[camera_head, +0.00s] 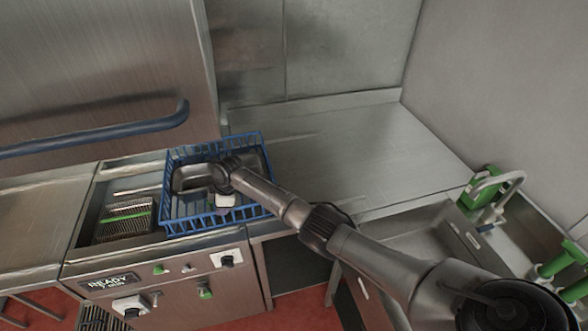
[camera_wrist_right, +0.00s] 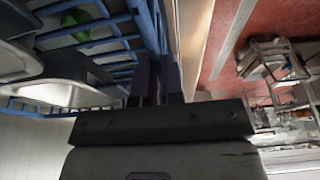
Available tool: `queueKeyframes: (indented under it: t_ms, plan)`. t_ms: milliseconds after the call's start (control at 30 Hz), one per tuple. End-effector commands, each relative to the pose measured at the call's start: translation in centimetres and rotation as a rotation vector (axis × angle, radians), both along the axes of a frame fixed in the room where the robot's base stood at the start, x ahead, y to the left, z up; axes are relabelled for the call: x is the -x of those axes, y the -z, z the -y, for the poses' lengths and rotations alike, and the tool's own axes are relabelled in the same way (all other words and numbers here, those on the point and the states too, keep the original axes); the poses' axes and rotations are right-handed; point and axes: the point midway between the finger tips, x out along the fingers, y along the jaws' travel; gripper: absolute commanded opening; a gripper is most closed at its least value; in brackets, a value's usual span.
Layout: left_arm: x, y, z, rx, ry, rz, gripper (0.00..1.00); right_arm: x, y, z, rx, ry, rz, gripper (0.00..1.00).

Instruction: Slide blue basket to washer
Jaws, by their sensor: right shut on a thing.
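The blue basket (camera_head: 182,226) is a wire-like plastic rack holding metal pans (camera_head: 190,178). It sits across the right part of the washer's bay and the left end of the steel counter. The washer (camera_head: 100,60) has a raised steel hood with a blue bar handle, above a bay with a mesh strainer. My right gripper (camera_head: 226,208) reaches over the basket from the right and is shut on its near rim. In the right wrist view its fingers (camera_wrist_right: 158,78) are close together at the basket's blue wall (camera_wrist_right: 148,25). My left gripper is not in view.
The steel counter (camera_head: 350,145) right of the basket is bare. A sink (camera_head: 420,240) lies farther right, with a tap (camera_head: 497,190) and green items (camera_head: 480,185) beyond it. A control panel marked READY (camera_head: 110,282) fronts the washer. The red floor (camera_head: 290,290) shows below.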

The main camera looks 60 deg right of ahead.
Motion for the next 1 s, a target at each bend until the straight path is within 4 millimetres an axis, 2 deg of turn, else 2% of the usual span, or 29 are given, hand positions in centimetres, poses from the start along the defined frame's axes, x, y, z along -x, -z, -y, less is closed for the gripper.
queueKeyframes:
  t_ms: [500, 700, 1000]
  plan:
    - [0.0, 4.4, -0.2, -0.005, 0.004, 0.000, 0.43, -3.6, 0.1, -4.2, -0.002, -0.004, 0.006, 0.00]
    - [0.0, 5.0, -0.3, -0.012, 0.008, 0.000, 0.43, -4.2, -0.2, -5.0, -0.002, -0.004, 0.006, 0.00]
    - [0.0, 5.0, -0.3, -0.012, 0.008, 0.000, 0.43, -4.3, -0.3, -5.1, -0.001, -0.004, 0.005, 0.00]
